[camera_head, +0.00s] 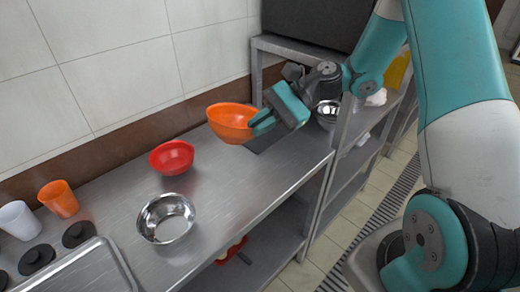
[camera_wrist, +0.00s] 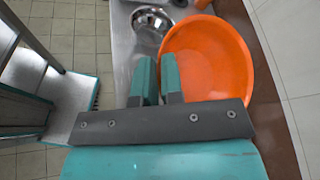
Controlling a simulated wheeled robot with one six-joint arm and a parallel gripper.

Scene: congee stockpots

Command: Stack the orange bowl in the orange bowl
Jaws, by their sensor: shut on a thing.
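My gripper (camera_head: 264,122) is shut on the rim of an orange bowl (camera_head: 232,122) and holds it above the steel counter, slightly tilted. In the wrist view the two fingers (camera_wrist: 158,78) pinch the near left rim of this orange bowl (camera_wrist: 215,65), and its inside looks empty. A smaller red bowl (camera_head: 171,157) stands upright on the counter, left of and below the held bowl in the head view, apart from it. I see no second clearly orange bowl.
A steel bowl (camera_head: 167,232) stands in front of the red bowl; another steel bowl (camera_head: 327,112) is right of my gripper. An orange cup (camera_head: 58,198), a white cup (camera_head: 20,220), black discs (camera_head: 78,234) and a metal tray (camera_head: 80,272) are at left. A tiled wall runs behind.

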